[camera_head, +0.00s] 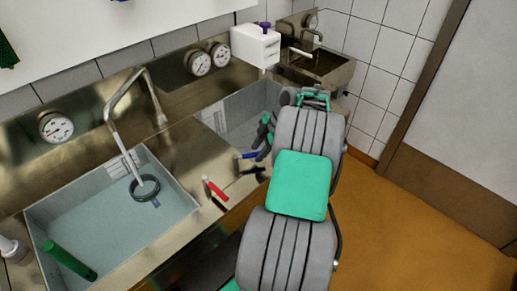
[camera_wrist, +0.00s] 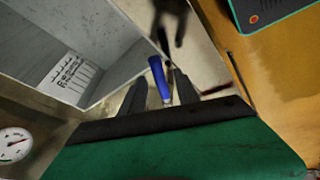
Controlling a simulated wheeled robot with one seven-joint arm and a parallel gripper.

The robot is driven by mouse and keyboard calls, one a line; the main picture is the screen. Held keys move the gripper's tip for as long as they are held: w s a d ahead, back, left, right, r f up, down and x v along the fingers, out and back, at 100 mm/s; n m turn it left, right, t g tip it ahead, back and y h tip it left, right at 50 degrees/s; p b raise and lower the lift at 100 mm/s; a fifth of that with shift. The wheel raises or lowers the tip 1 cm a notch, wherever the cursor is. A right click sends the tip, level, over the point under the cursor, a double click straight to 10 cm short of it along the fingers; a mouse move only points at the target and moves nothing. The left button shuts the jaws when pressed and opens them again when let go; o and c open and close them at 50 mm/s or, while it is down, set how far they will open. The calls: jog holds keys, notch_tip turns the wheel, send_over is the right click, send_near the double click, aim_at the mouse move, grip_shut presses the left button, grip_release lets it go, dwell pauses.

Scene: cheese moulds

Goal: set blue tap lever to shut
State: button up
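The blue tap lever (camera_head: 247,156) sticks out at the front rim of the steel counter, by the near corner of the far basin. In the wrist view the blue lever (camera_wrist: 157,74) appears between my two dark fingers, its lower end close to the fingertip gap. My gripper (camera_head: 265,138) is over the rim beside the lever, partly hidden by my arm. In the wrist view my gripper (camera_wrist: 158,90) is open, with a finger on each side of the lever. I cannot tell whether either finger touches it.
A red lever (camera_head: 215,189) sits on the same rim to the left. The far basin (camera_wrist: 115,60) lies beside my gripper. The orange floor (camera_head: 420,230) is clear.

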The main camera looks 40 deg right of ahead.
jog(key=shift+c, duration=0.4)
grip_shut()
dwell(1.0)
